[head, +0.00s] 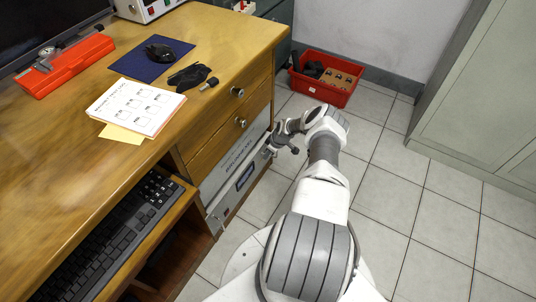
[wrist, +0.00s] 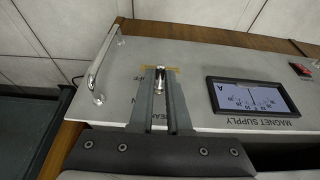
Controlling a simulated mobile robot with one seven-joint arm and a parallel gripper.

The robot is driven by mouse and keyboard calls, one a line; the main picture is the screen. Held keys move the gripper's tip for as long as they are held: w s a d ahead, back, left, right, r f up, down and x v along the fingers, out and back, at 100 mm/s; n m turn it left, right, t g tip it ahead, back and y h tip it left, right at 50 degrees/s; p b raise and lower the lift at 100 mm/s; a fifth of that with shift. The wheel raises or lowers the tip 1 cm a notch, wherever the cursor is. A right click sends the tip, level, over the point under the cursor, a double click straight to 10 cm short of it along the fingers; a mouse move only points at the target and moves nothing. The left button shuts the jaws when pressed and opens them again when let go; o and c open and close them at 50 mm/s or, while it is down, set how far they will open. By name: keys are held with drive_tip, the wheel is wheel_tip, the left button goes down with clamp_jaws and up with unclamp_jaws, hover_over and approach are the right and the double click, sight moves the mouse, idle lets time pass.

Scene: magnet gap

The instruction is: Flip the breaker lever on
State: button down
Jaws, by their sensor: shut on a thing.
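The breaker lever (wrist: 160,72) is a small metallic stub on the grey magnet supply panel (wrist: 205,75). My gripper (wrist: 161,84) is shut on the lever, with its two grey fingers on either side of it. In the head view, my gripper (head: 274,146) is at the panel's front (head: 225,172), below the desk drawers, and the lever cannot be made out there.
A metal handle (wrist: 103,62) stands left of the lever in the wrist view. A lit meter display (wrist: 252,96) and a red switch (wrist: 301,69) are to its right. A red crate (head: 325,83) stands on the floor beyond my arm. The tiled floor to the right is clear.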

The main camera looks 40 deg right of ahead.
drive_tip(key=shift+w+r+g+h, duration=0.15)
drive_tip(key=shift+g+h, duration=0.1)
drive_tip(key=shift+g, duration=0.35)
drive_tip(key=shift+s+r+g+h, duration=0.15)
drive_tip(key=shift+g+h, duration=0.1)
drive_tip(key=shift+g, duration=0.35)
drive_tip(key=shift+w, duration=0.1)
drive_tip(key=c, duration=0.9)
unclamp_jaws()
drive_tip(key=r+p, duration=0.2)
drive_tip(key=r, duration=0.3)
drive_tip(key=s+r+p, duration=0.1)
drive_tip(key=r+p, duration=0.1)
drive_tip(key=r, duration=0.4)
drive_tip(key=s+d+r+p, duration=0.1)
drive_tip(key=r+p, duration=0.2)
drive_tip(key=r, duration=0.3)
drive_tip(key=shift+s+r, duration=0.15)
